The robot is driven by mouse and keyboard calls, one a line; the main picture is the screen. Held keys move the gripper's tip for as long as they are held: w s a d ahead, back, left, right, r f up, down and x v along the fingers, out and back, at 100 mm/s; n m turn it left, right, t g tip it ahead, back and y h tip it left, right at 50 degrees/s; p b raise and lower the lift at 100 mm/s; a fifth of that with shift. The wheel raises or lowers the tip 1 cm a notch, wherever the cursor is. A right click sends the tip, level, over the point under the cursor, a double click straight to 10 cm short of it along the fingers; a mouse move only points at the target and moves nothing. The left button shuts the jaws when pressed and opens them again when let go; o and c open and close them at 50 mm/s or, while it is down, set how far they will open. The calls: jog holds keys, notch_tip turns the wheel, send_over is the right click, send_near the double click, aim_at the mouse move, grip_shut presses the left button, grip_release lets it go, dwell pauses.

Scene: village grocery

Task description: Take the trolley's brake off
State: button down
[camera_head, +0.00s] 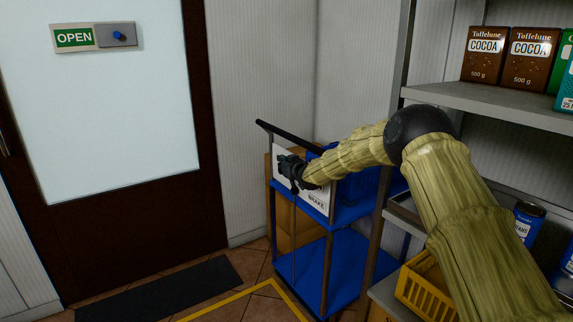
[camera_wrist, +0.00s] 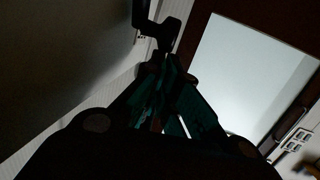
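The trolley (camera_head: 325,268) has blue shelves and a dark frame, and it stands by the wall right of the door. A white panel (camera_head: 318,203) on its upper part carries the word BRAKE. My gripper (camera_head: 284,166) is in front of this panel, at its left part, and hides some of it. In the wrist view the fingers of my gripper (camera_wrist: 166,66) come close together at the tips. A dark bent part (camera_wrist: 157,30), perhaps the brake lever, reaches to the tips. It is too dark to tell whether they grip it.
A shelf unit (camera_head: 490,104) with cocoa boxes (camera_head: 484,55) and tins stands close on the right, beside my arm. A yellow basket (camera_head: 424,290) is low on it. The door (camera_head: 120,225) and a dark mat (camera_head: 160,292) are on the left. Yellow tape (camera_head: 225,301) marks the floor.

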jog(key=shift+s+a+f, duration=0.15)
jog(key=shift+s+f, duration=0.1)
jog(key=shift+f, duration=0.25)
jog(key=r+v, duration=0.1)
jog(key=v, duration=1)
jog(key=shift+s+d, duration=0.25)
jog(key=shift+d, duration=0.05)
jog(key=shift+r, duration=0.1)
